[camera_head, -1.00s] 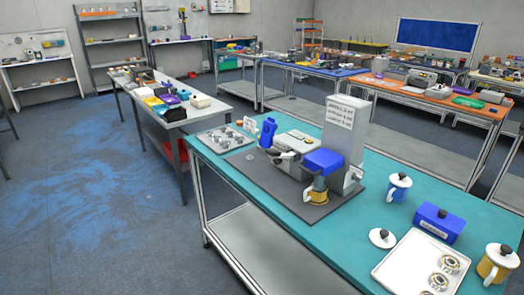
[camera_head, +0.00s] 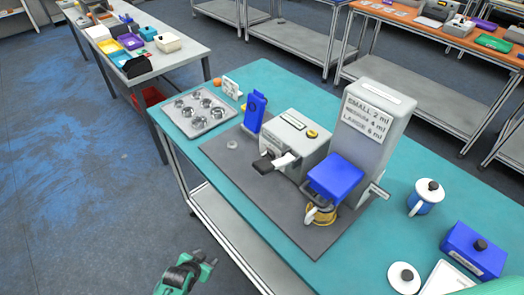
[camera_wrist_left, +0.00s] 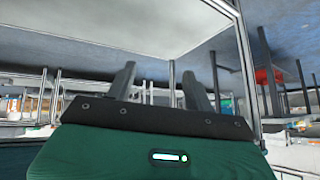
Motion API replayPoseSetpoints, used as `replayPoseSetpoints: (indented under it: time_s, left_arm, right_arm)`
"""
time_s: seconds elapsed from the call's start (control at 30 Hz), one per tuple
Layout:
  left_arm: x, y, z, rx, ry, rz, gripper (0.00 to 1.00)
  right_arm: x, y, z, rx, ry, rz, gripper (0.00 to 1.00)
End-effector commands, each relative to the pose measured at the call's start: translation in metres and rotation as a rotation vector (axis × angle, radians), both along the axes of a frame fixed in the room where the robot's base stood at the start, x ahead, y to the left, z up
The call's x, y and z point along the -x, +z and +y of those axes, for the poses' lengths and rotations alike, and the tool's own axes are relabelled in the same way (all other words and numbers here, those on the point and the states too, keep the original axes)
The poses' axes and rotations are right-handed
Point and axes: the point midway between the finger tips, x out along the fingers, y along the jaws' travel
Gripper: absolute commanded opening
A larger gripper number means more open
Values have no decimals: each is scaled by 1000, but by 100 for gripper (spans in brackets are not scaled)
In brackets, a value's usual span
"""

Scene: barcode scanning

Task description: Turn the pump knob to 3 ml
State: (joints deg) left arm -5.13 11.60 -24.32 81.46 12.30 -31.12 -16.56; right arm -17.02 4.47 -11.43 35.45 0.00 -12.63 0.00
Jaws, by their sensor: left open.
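A tall grey machine (camera_head: 372,125) stands on the dark mat (camera_head: 240,180) on the teal table. Its sign (camera_head: 368,117) appears to read small 2 ml, medium 4 ml, large 6 ml. A pale lever-like part (camera_head: 376,191) sticks out of its lower right side. A blue dispenser (camera_head: 254,112) stands upright at the mat's back left; I cannot tell which part is the pump knob or its setting. My left gripper (camera_head: 208,259) is open and empty, off the table's near left edge, well apart from these things. Its two fingers (camera_wrist_left: 160,82) show apart in the left wrist view.
A grey machine with a black handle (camera_head: 295,140) and a blue block over a yellow cup (camera_head: 335,180) share the mat. A tray of metal cups (camera_head: 200,110) lies left. Floor is free left.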

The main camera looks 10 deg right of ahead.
Motion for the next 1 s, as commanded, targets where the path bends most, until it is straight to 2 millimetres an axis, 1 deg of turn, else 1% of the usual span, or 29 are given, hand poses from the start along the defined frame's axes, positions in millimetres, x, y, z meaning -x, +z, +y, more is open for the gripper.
replayPoseSetpoints:
  time_s: [0.03, 0.07, 0.1, 0.17, 0.2, 0.27, 0.3, 0.37, 0.4, 0.5, 0.7, 0.83, 1.0]
  left_arm:
    - [-18, 49, -15, 13, -45, -56, 53]
    - [-25, 71, -24, 19, -70, -83, 53]
    - [-33, 99, -34, 26, -103, -117, 53]
    - [-41, 140, -50, 37, -151, -166, 53]
    - [-45, 165, -59, 43, -182, -198, 53]
    - [-47, 200, -71, 51, -225, -238, 53]
    - [-48, 222, -79, 56, -254, -266, 53]
    - [-47, 254, -90, 62, -294, -304, 53]
    - [-51, 267, -97, 62, -326, -337, 53]
    - [-63, 296, -114, 60, -401, -425, 53]
    - [-80, 327, -134, 52, -496, -551, 53]
    - [-85, 337, -141, 50, -525, -591, 53]
    - [-93, 336, -150, 52, -529, -597, 53]
  right_arm:
    - [8, 12, 0, 0, 0, 10, 36]
    - [11, 15, 0, 1, 0, 14, 36]
    - [15, 19, -1, 1, 1, 19, 36]
    - [18, 25, -1, 1, 1, 23, 36]
    - [18, 28, -1, 1, 1, 23, 36]
    - [17, 33, -1, 2, 1, 21, 36]
    - [14, 36, -1, 1, 1, 18, 36]
    - [9, 41, -1, 1, 1, 11, 36]
    - [4, 41, -1, 1, 2, 5, 36]
    - [-5, 45, -1, 0, 2, -8, 36]
    - [-4, 47, -1, 1, 2, -7, 36]
    - [-2, 48, -2, 1, 2, -3, 36]
    - [2, 53, -2, 2, 2, 2, 36]
